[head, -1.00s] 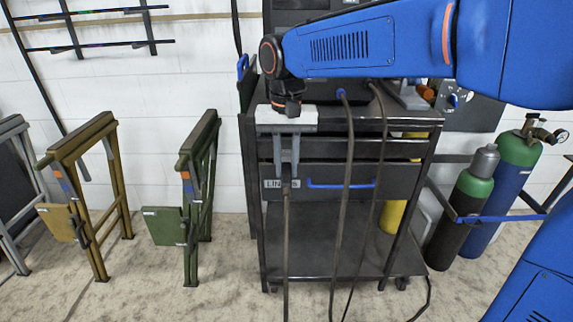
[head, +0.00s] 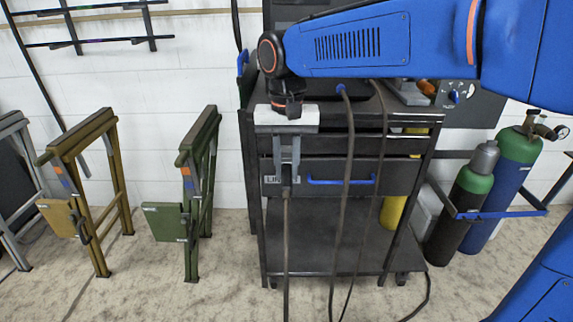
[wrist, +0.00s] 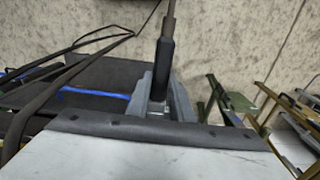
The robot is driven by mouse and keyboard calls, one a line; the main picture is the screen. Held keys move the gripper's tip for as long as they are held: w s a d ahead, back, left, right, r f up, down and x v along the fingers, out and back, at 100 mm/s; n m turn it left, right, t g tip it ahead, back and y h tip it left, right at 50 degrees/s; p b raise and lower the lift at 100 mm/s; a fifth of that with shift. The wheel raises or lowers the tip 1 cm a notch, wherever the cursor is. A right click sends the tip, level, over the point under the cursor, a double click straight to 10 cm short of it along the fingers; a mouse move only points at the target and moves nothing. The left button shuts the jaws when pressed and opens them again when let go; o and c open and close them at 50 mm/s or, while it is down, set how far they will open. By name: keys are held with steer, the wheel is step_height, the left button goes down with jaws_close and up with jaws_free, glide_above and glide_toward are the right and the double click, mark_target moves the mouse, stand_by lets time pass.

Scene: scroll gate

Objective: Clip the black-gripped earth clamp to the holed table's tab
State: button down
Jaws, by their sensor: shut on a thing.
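My gripper (head: 286,178) points down in front of the black cart, its two grey fingers shut on the black-gripped earth clamp (head: 287,187). The clamp's cable hangs straight down from it. In the wrist view the clamp's black grip (wrist: 162,70) stands between the grey fingers of my gripper (wrist: 160,104); its jaws are hidden. Folded table frames stand well left of my gripper: a green one (head: 208,150) with a green tab (head: 164,222), a yellow-brown one (head: 122,190) with a yellow tab (head: 58,218), and a grey one (head: 12,235). I cannot tell which is holed.
The cart (head: 330,240) is close behind my gripper, with cables hanging down its front. Gas cylinders (head: 468,205) stand in a blue-barred rack at the right. A wall rack (head: 100,42) is at upper left. Floor in front of the frames is clear.

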mark_target(286, 185)
steer(key=shift+s, duration=0.95)
steer(key=shift+s, duration=0.35)
steer(key=shift+s+a, duration=0.1)
steer(key=shift+s, duration=0.25)
steer(key=shift+s, duration=0.7)
steer(key=shift+s, duration=0.35)
